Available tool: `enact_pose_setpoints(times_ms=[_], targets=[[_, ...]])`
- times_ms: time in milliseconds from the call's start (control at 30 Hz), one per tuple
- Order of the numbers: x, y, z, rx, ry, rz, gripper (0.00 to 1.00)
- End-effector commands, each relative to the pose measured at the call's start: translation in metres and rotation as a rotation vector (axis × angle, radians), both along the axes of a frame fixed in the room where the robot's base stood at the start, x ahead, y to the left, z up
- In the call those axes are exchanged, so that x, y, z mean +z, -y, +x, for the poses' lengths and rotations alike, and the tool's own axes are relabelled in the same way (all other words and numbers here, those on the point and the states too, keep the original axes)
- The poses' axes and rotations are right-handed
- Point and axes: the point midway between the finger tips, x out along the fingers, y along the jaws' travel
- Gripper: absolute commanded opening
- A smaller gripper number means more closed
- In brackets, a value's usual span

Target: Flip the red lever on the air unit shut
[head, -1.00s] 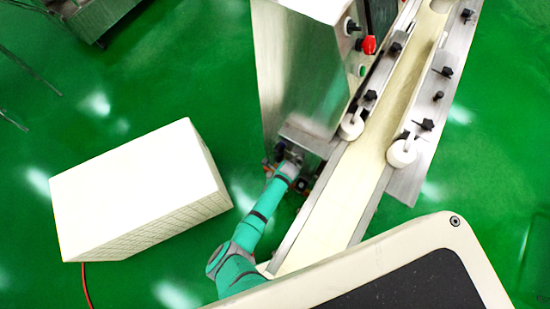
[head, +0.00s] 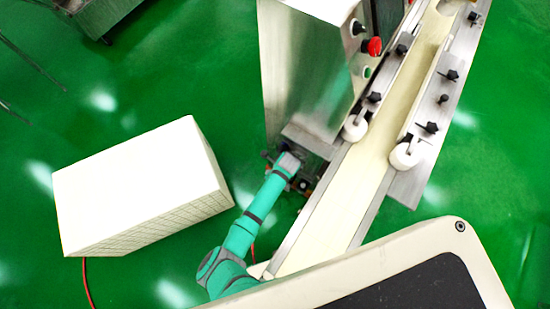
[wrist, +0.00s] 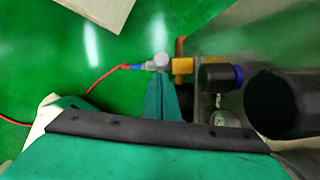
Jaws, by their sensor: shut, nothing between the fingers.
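The air unit shows in the wrist view as a brass-yellow fitting (wrist: 183,65), black cylinders (wrist: 215,77) and a round gauge (wrist: 226,119). A small orange-red lever (wrist: 180,46) sticks up in the picture from the fitting, crosswise to the hose line. My gripper (wrist: 161,80) is shut and empty, its teal fingers pointing at a pale grey round part (wrist: 160,62) left of the lever. I cannot tell if the fingers touch it. In the head view the unit (head: 312,172) is partly hidden by my arm's end, and the lever cannot be made out there.
A red hose (wrist: 105,80) with a blue connector (wrist: 138,67) meets the grey part from the left. A large black cylinder (wrist: 290,103) lies close at right. A white box (head: 135,190) stands left, the conveyor (head: 345,190) right. Green floor lies open between box and machine.

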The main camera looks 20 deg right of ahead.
Motion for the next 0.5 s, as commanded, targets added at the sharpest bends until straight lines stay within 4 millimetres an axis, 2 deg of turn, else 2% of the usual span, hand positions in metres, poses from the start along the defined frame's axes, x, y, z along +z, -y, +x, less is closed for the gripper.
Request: enact_pose_setpoints(times_ms=[100,200,500], targets=[[0.018,-0.001,0.000,0.002,0.001,-0.001,0.00],[0.027,-0.002,0.000,0.004,0.000,-0.001,0.00],[0.034,-0.004,-0.001,0.005,0.000,0.001,0.00]])
